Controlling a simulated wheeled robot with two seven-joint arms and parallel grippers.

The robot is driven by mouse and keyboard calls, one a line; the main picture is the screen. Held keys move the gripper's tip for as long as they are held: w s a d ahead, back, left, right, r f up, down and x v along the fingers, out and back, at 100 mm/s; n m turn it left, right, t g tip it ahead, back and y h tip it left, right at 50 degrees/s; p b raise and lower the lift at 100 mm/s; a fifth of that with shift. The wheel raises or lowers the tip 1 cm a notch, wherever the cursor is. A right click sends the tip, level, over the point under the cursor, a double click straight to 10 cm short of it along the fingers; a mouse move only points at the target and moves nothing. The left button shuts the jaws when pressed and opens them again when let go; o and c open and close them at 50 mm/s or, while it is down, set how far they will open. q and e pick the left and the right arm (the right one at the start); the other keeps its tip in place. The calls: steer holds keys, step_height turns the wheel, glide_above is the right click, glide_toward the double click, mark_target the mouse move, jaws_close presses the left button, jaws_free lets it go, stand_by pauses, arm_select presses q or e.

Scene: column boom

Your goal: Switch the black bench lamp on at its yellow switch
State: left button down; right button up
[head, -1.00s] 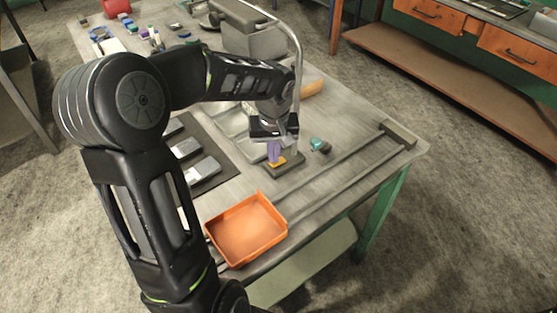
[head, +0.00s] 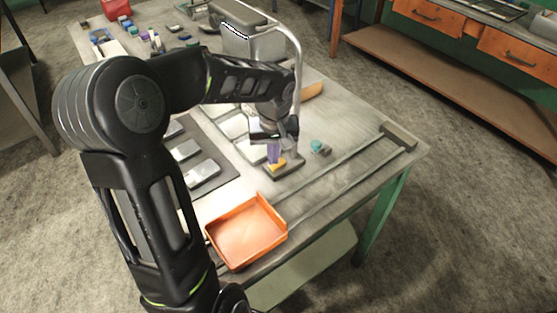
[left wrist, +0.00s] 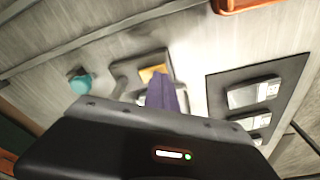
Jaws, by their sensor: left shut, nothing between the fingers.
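The bench lamp has a dark base (head: 291,168), a bent grey post (head: 298,65) and a dark head (head: 238,12) with a bright lower edge. Its yellow switch (head: 279,166) sits on the base and also shows in the left wrist view (left wrist: 150,73). My left gripper (head: 273,158) is shut and empty, its purple fingers pointing down at the switch. In the left wrist view the fingertips (left wrist: 163,78) overlap the switch's edge; whether they touch it I cannot tell. My right gripper is not in view.
An orange tray (head: 250,198) sits at the table's near edge. A teal-topped small part (head: 317,147) lies right of the lamp base. A dark mat with grey blocks (head: 202,173) is to its left. Long rails (head: 345,170) run along the right edge.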

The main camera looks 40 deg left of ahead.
mark_target(273, 167)
arm_select(q)
steer(key=shift+r+p, duration=1.7)
steer(key=shift+r, duration=1.3)
